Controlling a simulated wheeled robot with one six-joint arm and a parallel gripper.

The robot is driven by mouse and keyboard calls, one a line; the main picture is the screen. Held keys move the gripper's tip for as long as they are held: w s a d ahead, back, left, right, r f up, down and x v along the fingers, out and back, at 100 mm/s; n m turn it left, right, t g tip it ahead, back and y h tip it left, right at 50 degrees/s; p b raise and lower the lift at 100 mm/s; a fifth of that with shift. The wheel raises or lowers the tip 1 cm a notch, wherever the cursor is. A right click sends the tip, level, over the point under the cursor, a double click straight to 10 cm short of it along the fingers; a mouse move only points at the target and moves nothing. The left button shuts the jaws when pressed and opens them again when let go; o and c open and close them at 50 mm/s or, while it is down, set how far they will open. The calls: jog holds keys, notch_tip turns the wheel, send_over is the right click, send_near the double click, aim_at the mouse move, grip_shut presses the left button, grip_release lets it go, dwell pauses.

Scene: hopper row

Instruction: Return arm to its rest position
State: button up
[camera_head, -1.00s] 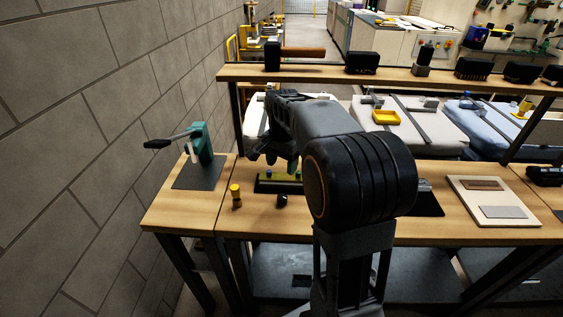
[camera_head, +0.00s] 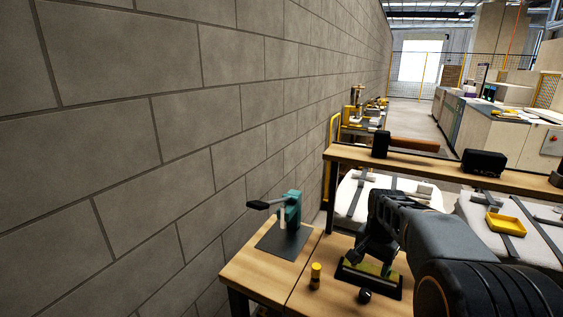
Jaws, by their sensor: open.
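My arm reaches in from the lower right over the wooden workbench (camera_head: 262,275). My gripper (camera_head: 352,262) points down above a black tray with a green strip (camera_head: 372,283). The gripper is small and dark here, and I cannot tell whether its tips touch the tray. I see nothing held in it.
A teal lever press (camera_head: 292,208) stands on a dark plate at the bench's left end. A raised shelf (camera_head: 430,163) runs behind. A grey block wall (camera_head: 190,140) stands left.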

jog(key=s+a+r+n+t+p, duration=0.1)
jog(key=s+a+n, duration=0.3)
jog(key=s, duration=0.4)
jog(key=s+a+r+n+t+p, duration=0.1)
jog(key=s+a+n+t, duration=0.1)
jog(key=s+a+n, duration=0.3)
jog(key=s, duration=0.3)
jog(key=shift+a+p, duration=0.35)
jog(key=shift+d, duration=0.15)
dwell(0.5)
